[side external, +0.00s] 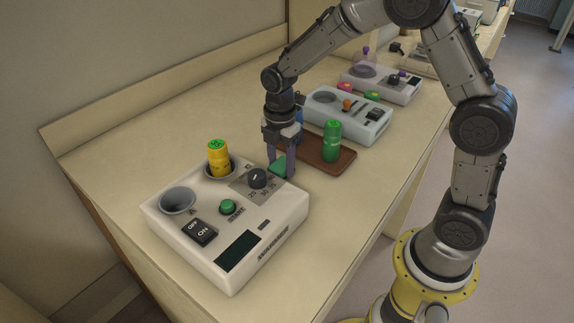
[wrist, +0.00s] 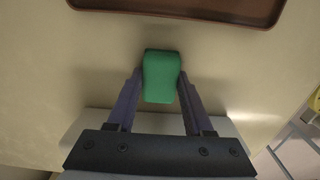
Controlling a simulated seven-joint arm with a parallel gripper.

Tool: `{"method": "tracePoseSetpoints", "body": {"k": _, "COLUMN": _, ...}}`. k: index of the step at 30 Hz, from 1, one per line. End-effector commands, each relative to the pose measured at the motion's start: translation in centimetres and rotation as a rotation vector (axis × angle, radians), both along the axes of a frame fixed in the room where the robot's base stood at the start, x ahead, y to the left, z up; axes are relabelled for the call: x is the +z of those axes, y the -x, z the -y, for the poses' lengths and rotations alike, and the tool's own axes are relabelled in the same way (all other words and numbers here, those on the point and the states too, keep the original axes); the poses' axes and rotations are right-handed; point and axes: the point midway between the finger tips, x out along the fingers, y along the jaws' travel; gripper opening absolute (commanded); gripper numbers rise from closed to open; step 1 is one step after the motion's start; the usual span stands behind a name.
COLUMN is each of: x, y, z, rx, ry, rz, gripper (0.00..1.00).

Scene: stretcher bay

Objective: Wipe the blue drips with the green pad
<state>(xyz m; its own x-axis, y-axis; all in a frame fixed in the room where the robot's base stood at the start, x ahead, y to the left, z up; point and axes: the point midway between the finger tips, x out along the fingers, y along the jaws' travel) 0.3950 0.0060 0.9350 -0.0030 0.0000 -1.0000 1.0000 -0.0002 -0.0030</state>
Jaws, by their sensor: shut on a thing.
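My gripper (side external: 279,166) points down just behind the near white machine, beside its black dial. It is shut on the green pad (side external: 278,169), which is partly hidden by the fingers and the machine's edge. In the wrist view the green pad (wrist: 161,77) sits between the fingertips of my gripper (wrist: 160,84), over bare bench top. I cannot tell whether the pad touches the bench. I make out no blue drips in either view.
The white machine (side external: 237,265) has a yellow cylinder (side external: 218,160) in one well and an empty well (side external: 178,201). A brown tray (side external: 342,163) bears a green cylinder (side external: 332,142); its edge also shows in the wrist view (wrist: 180,14). A pale blue machine (side external: 365,132) stands beyond.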

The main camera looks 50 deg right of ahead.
Motion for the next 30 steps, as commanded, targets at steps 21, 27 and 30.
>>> {"method": "tracePoseSetpoints", "body": {"k": 21, "x": -0.1, "y": -1.6, "z": 0.3, "rx": 0.000, "ry": 0.000, "rz": 0.001, "gripper": 0.07}}
{"method": "tracePoseSetpoints", "body": {"k": 27, "x": -0.1, "y": 0.2, "z": 0.2, "rx": 0.000, "ry": 0.000, "rz": 0.000, "gripper": 0.07}}
{"method": "tracePoseSetpoints", "body": {"k": 30, "x": -0.1, "y": 1.1, "z": 0.2, "rx": 0.000, "ry": 0.000, "rz": 0.000, "gripper": 0.07}}
